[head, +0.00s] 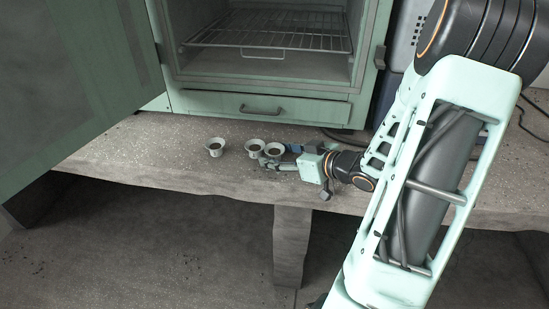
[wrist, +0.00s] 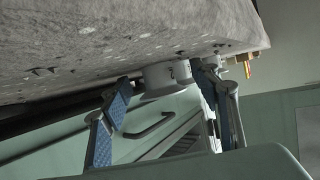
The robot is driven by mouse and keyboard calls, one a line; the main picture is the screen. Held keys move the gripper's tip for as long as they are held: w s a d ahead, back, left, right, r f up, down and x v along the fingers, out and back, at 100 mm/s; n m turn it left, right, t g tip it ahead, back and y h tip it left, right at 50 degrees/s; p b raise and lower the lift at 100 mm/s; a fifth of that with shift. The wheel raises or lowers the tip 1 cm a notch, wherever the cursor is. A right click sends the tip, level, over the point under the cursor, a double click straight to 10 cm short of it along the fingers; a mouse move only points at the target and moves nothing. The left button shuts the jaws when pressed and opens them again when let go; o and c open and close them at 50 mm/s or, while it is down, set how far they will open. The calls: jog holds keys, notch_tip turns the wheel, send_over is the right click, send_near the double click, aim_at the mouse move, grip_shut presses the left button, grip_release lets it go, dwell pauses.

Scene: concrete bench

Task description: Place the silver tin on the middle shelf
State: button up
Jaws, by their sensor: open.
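My gripper (head: 282,157) is low over the bench at the right tin, fingers pointing left. In the wrist view a tin (wrist: 160,80) shows between the two open, blue-padded fingers. Contact is not clear. The wire shelf (head: 270,40) is inside the green oven, above and behind the tins; whether it is the middle one is unclear.
The oven door (head: 85,85) stands wide open on the left. A closed drawer front (head: 262,108) lies below the oven opening. The concrete bench (head: 150,150) is clear left of the tins. Dark cables (head: 345,137) lie at the right, beside a grey-blue unit.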

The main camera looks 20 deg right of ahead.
grip_shut()
dwell(0.4)
jog(key=shift+r, duration=0.15)
notch_tip(320, 180, up, 2)
jog(key=p, duration=0.3)
jog(key=shift+r, duration=0.15)
jog(key=s+a+r+p, duration=0.2)
jog(key=s+r+p, duration=0.5)
jog(key=p, duration=0.5)
jog(key=shift+s+r, duration=0.35)
jog(key=shift+r, duration=0.45)
